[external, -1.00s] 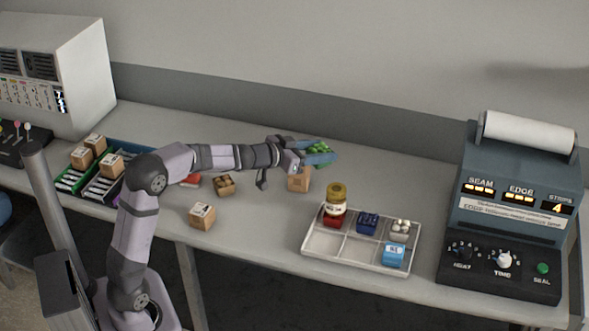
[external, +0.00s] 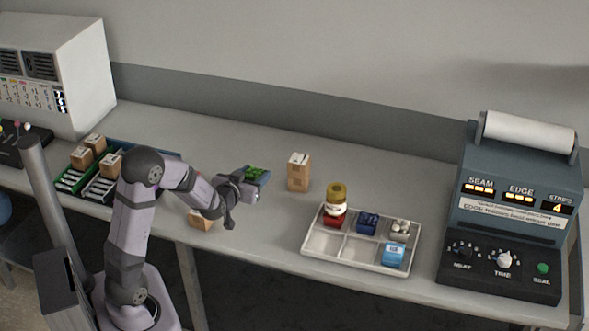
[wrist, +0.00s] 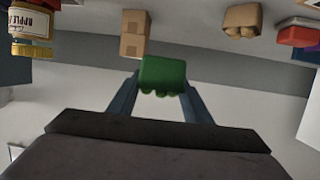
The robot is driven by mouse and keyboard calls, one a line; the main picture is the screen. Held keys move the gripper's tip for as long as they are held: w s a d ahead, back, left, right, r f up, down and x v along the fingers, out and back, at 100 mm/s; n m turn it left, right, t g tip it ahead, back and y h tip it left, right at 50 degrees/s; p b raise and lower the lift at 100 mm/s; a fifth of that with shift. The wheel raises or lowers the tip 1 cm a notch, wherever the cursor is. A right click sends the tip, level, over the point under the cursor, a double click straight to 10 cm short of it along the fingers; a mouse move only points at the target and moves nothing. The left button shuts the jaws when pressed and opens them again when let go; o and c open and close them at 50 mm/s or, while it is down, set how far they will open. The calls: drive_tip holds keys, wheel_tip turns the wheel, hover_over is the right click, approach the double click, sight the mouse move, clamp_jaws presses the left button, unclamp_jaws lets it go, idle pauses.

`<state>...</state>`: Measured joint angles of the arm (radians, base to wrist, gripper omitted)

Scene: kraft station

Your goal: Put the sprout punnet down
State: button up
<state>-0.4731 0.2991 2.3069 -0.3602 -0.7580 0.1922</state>
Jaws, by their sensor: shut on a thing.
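The sprout punnet (external: 256,172) is a small green pack, held in the air between the blue fingers of my gripper (external: 262,180). In the wrist view the green punnet (wrist: 163,73) sits between both fingertips (wrist: 160,90), which press on its sides. The gripper is over the middle of the bench, left of the tall cardboard carton (external: 299,172), with a gap between them. The height above the bench is hard to judge.
A small box (external: 200,220) lies partly behind my arm. Boxes in a rack (external: 82,157) stand at left, a sealing machine (external: 520,200) at right.

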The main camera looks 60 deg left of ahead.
sight(249, 216)
drive_tip(key=shift+s+a+f+n+y, duration=0.15)
drive_tip(key=shift+s+f, duration=0.2)
drive_tip(key=shift+s, duration=0.25)
drive_tip(key=shift+s+a+f+n+y, duration=0.15)
drive_tip(key=shift+s+f, duration=0.2)
drive_tip(key=shift+s, duration=0.25)
drive_tip(key=shift+f+p, duration=0.35)
drive_tip(key=shift+f, duration=4.6)
drive_tip(key=shift+f+b, duration=0.25)
drive_tip(key=shift+b, duration=0.05)
drive_tip(key=o, duration=1.1)
drive_tip(key=shift+r, duration=0.1)
drive_tip(key=shift+c, duration=0.2)
drive_tip(key=shift+d+r+p, duration=0.1)
drive_tip(key=shift+r+p, duration=0.15)
drive_tip(key=shift+p, duration=0.05)
